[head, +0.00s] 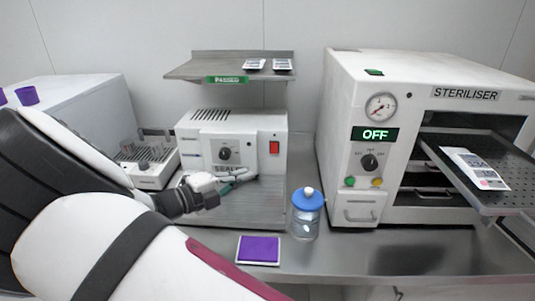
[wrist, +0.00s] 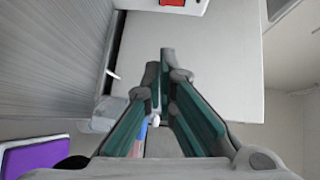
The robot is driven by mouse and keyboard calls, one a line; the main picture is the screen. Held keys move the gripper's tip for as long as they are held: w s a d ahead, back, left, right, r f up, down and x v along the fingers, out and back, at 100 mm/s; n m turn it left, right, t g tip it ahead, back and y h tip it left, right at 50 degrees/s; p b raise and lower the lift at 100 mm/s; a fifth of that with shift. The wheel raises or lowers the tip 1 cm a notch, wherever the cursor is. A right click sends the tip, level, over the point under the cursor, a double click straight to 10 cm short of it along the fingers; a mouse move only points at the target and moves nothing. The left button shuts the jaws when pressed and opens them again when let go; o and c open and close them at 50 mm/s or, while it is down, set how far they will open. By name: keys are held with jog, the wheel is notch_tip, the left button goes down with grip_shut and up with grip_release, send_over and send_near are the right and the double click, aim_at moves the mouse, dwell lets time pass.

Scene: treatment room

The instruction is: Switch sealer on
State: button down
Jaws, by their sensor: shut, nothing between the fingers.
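The sealer (head: 200,148) is a white box on the counter, with a black knob and lettering partly hidden behind my gripper. Its red switch (head: 274,147) is on the right of the front face; I cannot read its position. My gripper (head: 243,175) is shut and empty, in front of the sealer's lower front, below and left of the switch. In the wrist view my gripper's fingers (wrist: 165,75) come together over the sealer's white face (wrist: 215,65). The red switch (wrist: 172,2) is cut off at the top edge, beyond the fingertips.
A blue-capped bottle (head: 306,220) and a purple pad (head: 258,250) are on the counter to the right and in front. A shelf (head: 215,68) with pouches hangs above the sealer. The steriliser (head: 345,105) stands right, its tray pulled out. A rack (head: 150,175) stands left.

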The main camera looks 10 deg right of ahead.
aim_at(274, 148)
jog(key=shift+w+a, duration=0.15)
jog(key=x, duration=0.9)
jog(key=shift+w+r, duration=0.1)
jog(key=w, duration=0.1)
jog(key=w+d, duration=0.1)
jog(key=w, duration=0.1)
jog(key=shift+d+f, duration=0.25)
jog(key=shift+d, duration=0.15)
jog(key=shift+w+d, duration=0.2)
jog(key=shift+w, duration=0.35)
